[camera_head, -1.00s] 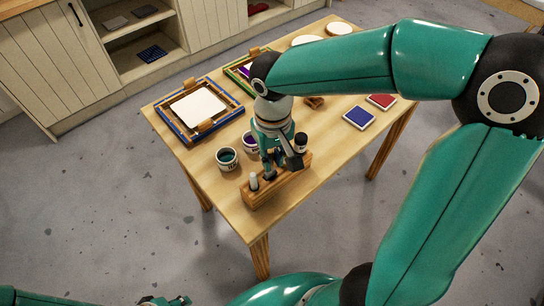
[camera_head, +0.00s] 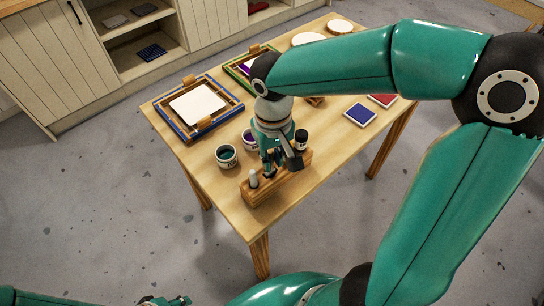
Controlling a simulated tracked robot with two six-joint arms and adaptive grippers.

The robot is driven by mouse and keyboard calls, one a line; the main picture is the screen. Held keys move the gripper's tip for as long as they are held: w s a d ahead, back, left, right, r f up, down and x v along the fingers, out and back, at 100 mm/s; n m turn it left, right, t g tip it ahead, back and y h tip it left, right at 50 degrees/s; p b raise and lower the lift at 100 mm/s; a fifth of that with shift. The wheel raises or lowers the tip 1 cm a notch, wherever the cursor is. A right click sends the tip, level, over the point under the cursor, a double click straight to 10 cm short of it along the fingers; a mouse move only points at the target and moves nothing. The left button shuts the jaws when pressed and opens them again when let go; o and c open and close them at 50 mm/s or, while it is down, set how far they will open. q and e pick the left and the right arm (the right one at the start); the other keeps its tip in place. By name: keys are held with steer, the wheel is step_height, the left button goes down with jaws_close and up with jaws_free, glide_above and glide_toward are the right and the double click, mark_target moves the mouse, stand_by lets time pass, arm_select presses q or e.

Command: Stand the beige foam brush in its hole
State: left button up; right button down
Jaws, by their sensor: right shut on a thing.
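A wooden brush rack (camera_head: 286,185) stands along the near edge of the table. My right gripper (camera_head: 269,165) points down at the rack, just above or at its top. It is shut; the beige foam brush between its fingers is mostly hidden by the gripper, and I cannot tell whether its lower end is in a hole. A pale-topped brush (camera_head: 253,178) stands at the rack's left end. A dark-topped item (camera_head: 301,139) stands near its right end. Part of my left gripper (camera_head: 165,301) shows at the bottom edge, its fingers unclear.
A teal paint pot (camera_head: 226,157) and a purple pot (camera_head: 249,140) stand left of my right gripper. A blue-edged screen frame (camera_head: 168,113), a green-edged frame (camera_head: 232,71) and a blue pad (camera_head: 360,115) lie farther back. The table's right front (camera_head: 328,163) is clear.

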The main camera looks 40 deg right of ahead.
steer(key=shift+f, duration=0.25)
steer(key=shift+f+b, duration=0.9)
steer(key=shift+b, duration=0.1)
steer(key=shift+f+b, duration=0.3)
steer(key=shift+f, duration=0.05)
stand_by(0.3)
steer(key=c, duration=1)
jaws_free()
steer(key=shift+c, duration=0.2)
step_height(320, 180, up, 12)
